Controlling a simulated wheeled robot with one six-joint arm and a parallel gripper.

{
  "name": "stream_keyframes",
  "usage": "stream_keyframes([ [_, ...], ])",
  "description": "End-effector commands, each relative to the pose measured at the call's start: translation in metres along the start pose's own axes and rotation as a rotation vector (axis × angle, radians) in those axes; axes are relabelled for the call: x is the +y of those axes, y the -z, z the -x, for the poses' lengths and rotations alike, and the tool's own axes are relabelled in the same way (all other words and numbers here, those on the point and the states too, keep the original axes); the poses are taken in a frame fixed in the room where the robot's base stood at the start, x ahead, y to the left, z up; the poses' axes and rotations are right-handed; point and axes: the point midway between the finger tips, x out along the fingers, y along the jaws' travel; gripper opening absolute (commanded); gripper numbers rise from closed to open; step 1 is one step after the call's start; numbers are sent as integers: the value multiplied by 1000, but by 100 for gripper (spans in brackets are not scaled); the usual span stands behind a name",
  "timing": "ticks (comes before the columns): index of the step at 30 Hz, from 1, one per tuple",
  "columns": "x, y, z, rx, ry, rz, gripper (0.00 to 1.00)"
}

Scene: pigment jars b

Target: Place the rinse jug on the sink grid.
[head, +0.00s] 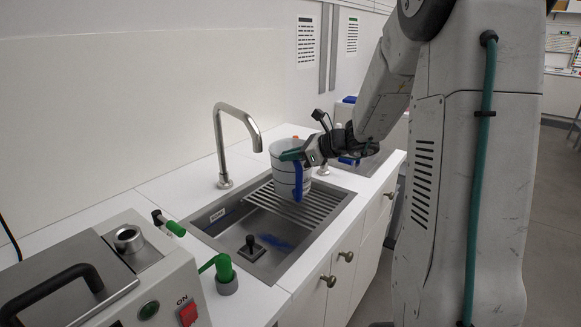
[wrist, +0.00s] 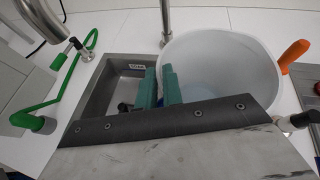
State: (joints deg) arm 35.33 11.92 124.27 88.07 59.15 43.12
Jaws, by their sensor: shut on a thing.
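The rinse jug (head: 284,176) is a pale, see-through jug with dark marks and a blue handle (head: 298,181). It is upright over the sink grid (head: 322,203), a rack of metal bars across the back half of the sink. Whether its base touches the bars cannot be told.
The steel sink (head: 205,224) has a black plug-like part (head: 251,246) in its open front half. A tall tap (head: 221,150) stands behind it. A grey machine (head: 130,262) and a green-topped nozzle (head: 224,275) are at front left. An orange object (wrist: 293,55) is beside the jug.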

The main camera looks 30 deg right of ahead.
Motion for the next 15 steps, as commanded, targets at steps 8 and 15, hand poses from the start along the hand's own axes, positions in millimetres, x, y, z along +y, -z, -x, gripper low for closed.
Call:
stream_keyframes([
  [8,2,30,-12,0,0,-4,0],
  [15,2,32,-13,-1,2,0,0],
])
